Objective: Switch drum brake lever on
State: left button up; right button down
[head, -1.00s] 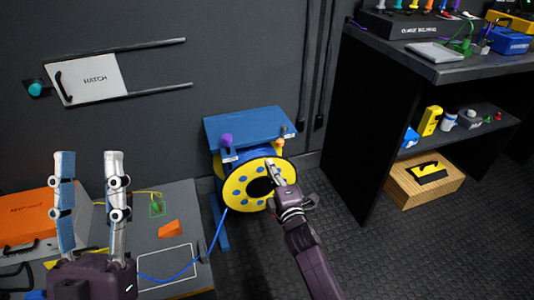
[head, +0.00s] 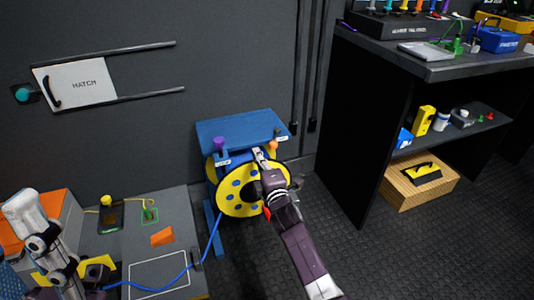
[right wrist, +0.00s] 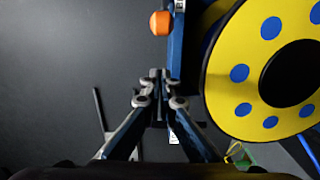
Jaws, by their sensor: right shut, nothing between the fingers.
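The yellow cable drum (head: 228,205) with blue spots hangs in a blue stand (head: 240,130) by the wall. A lever with an orange knob (head: 273,145) is at the stand's right side; a purple knob (head: 219,144) is at its left. I cannot read which label marks the brake. My right gripper (head: 258,154) is shut and empty in front of the drum's upper edge, close to the orange knob. In the right wrist view, its fingertips (right wrist: 157,76) are apart from the orange knob (right wrist: 160,23), beside the drum (right wrist: 225,90).
A grey bench (head: 188,245) with an orange case (head: 62,212) and a blue cable (head: 185,278) is at left. A dark shelf unit (head: 350,130) stands at right, with a wooden crate (head: 400,190) below. The floor between is clear.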

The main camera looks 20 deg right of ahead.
aim_at(275, 137)
jog(key=d, duration=0.1)
jog(key=w+d, duration=0.1)
jog(key=w+d+b, duration=0.1)
jog(key=shift+d+f, duration=0.1)
jog(key=shift+d, duration=0.3)
jog(key=shift+d, duration=0.1)
